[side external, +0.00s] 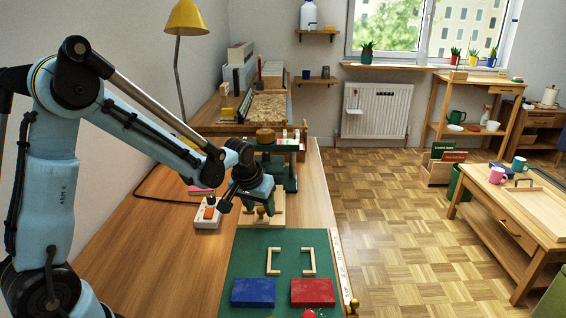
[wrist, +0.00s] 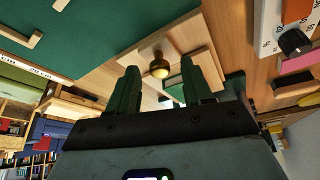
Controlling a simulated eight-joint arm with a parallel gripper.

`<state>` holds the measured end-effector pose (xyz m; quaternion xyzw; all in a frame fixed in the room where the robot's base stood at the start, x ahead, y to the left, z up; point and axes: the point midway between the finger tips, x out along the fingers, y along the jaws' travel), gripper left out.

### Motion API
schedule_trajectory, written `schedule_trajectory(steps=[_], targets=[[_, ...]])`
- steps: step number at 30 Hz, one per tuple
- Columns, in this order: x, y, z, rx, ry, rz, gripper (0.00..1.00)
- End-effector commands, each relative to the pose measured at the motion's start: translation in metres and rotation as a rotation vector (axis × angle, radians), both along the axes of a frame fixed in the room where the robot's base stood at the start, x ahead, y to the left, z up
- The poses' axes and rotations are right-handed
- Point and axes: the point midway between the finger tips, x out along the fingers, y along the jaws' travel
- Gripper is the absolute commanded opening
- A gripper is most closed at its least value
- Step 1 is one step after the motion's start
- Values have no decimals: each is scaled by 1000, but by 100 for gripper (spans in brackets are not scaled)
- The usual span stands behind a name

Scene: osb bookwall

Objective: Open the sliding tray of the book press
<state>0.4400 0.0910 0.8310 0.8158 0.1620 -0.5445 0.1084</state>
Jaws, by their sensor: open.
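The book press (side external: 290,170) is a green frame with a round wooden top, standing on the wooden bench. Its pale wooden tray (side external: 277,212) shows at the press's near side, with a brass knob (side external: 262,213) on its front. In the wrist view the knob (wrist: 159,67) appears between and beyond the fingers, in front of the pale tray (wrist: 190,38). My gripper (side external: 262,201) is over the tray, close to the knob; it also shows in the wrist view (wrist: 164,76). Its green fingers are apart with nothing held. Part of the press is hidden behind my wrist.
A white switch box (side external: 207,215) sits left of the tray. A green mat (side external: 270,260) lies nearer, with two wooden handles (side external: 273,261), a blue block (side external: 253,292) and a red block (side external: 312,292). A yellow lamp (side external: 186,17) stands behind. Bare bench is to the left.

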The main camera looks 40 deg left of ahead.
Motion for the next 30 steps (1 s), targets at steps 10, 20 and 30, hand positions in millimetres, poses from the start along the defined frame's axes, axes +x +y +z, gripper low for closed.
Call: schedule_trajectory(steps=[10,20,30], targets=[[-10,-4,25,0,0,-1,50],[-28,-12,72,0,0,0,50],[-41,-17,107,0,0,-1,50]])
